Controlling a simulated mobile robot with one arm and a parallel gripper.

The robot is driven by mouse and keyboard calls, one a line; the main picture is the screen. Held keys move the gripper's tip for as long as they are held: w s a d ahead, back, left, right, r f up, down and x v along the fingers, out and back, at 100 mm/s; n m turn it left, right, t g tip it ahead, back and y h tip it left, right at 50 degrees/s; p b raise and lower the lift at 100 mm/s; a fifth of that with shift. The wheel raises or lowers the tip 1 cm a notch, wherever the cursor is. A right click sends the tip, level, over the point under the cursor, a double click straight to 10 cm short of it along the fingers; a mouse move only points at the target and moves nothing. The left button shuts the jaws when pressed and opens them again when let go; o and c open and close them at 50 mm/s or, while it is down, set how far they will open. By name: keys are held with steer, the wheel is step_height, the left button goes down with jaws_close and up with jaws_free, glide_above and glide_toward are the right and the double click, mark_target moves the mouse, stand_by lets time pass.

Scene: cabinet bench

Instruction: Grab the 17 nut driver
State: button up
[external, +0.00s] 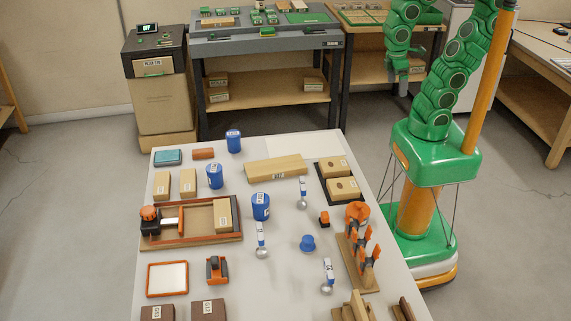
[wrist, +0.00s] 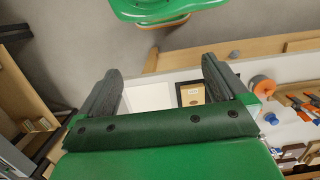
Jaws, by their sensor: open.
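Several orange-handled tools (external: 364,246) stand in a wooden rack (external: 350,262) at the right side of the white table. The rack's orange tools also show at the right edge of the wrist view (wrist: 300,103). I cannot read any size marking, so I cannot tell which one is the 17 nut driver. My gripper (wrist: 160,88) is open and empty, its two dark fingers wide apart. In the external view my gripper (external: 403,76) hangs beyond the table's far right corner, well away from the rack.
An orange round piece (external: 357,210) is at the rack's far end. Nearby are a small blue knob (external: 308,243), metal spoons with labelled handles (external: 303,190) and boxes in a dark tray (external: 340,167). A workbench (external: 266,75) stands behind, with open floor between.

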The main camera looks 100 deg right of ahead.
steer(key=c, duration=1)
steer(key=shift+o, duration=0.2)
steer(key=shift+r, duration=0.1)
